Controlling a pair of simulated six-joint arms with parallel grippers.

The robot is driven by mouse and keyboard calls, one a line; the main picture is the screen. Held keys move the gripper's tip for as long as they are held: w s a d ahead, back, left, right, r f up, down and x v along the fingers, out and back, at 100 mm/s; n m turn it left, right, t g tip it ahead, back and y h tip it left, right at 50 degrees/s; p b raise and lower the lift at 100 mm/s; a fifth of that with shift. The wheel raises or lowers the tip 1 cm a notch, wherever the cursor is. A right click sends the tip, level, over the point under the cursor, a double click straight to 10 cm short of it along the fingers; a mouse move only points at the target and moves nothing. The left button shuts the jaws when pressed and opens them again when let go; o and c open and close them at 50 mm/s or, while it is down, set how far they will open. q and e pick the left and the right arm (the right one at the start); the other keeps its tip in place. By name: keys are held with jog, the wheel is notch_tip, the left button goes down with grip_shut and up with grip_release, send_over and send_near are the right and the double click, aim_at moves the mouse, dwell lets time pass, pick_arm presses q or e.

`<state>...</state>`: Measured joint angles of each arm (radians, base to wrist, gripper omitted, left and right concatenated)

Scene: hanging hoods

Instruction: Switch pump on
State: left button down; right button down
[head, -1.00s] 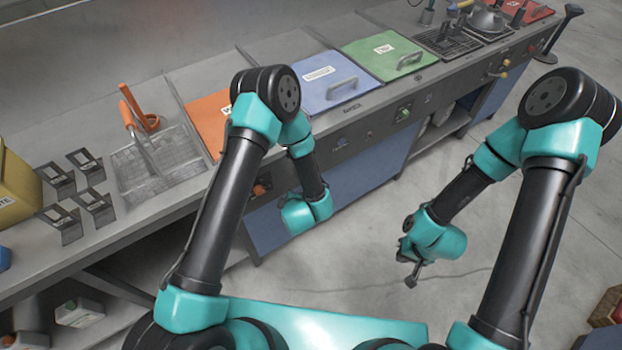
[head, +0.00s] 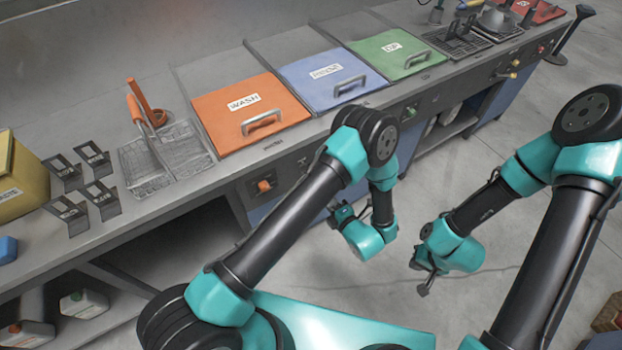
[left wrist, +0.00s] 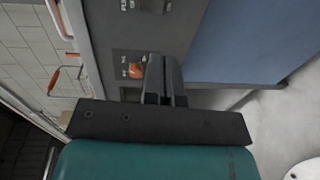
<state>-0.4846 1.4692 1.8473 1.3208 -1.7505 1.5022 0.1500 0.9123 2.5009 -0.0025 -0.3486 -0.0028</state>
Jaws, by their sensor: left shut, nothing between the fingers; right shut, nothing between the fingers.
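An orange rocker switch (head: 264,185) is set in a dark panel on the bench front, below the orange WASH lid. It also shows in the left wrist view (left wrist: 137,70), just left of my left gripper's fingertips (left wrist: 163,62); the lettering beside it is too small to read. My left gripper (head: 343,213) is shut and empty, in front of the bench and right of the orange switch, partly hidden behind my own wrist in the head view. I see no contact with the switch. My right gripper (head: 424,284) is shut and empty over the floor, pointing down.
The orange WASH lid (head: 225,125), blue lid (head: 305,90) and green lid (head: 376,60) have handles near the bench's front edge. A wire basket (head: 140,175) and several dark brackets (head: 72,210) stand left. Another control (head: 408,113) is farther right.

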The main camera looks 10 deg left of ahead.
pick_arm(q)
jog(key=x, duration=1.4)
jog(key=shift+f, duration=0.1)
